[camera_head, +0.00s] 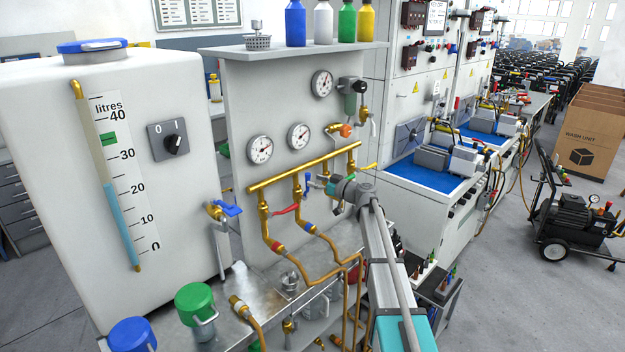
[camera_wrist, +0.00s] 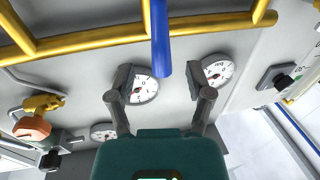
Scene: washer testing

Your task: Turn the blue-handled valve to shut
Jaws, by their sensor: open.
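The blue-handled valve is on the brass pipework of the grey panel; its blue handle (camera_head: 307,183) shows just left of my gripper (camera_head: 328,184) in the head view. In the wrist view the blue handle (camera_wrist: 161,38) comes down from the top, its end between the two fingers of my gripper (camera_wrist: 158,84) in the picture. My gripper is open with a wide gap and holds nothing. I cannot tell whether a finger touches the handle. The valve's body is not clear in either view.
A red handle (camera_head: 287,210) and a yellow handle (camera_head: 369,167) are on the same pipework. The brass manifold (camera_head: 290,172) runs across the panel under the pressure gauges (camera_head: 260,149). Another blue lever (camera_head: 228,209) is on the white tank's tap at left.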

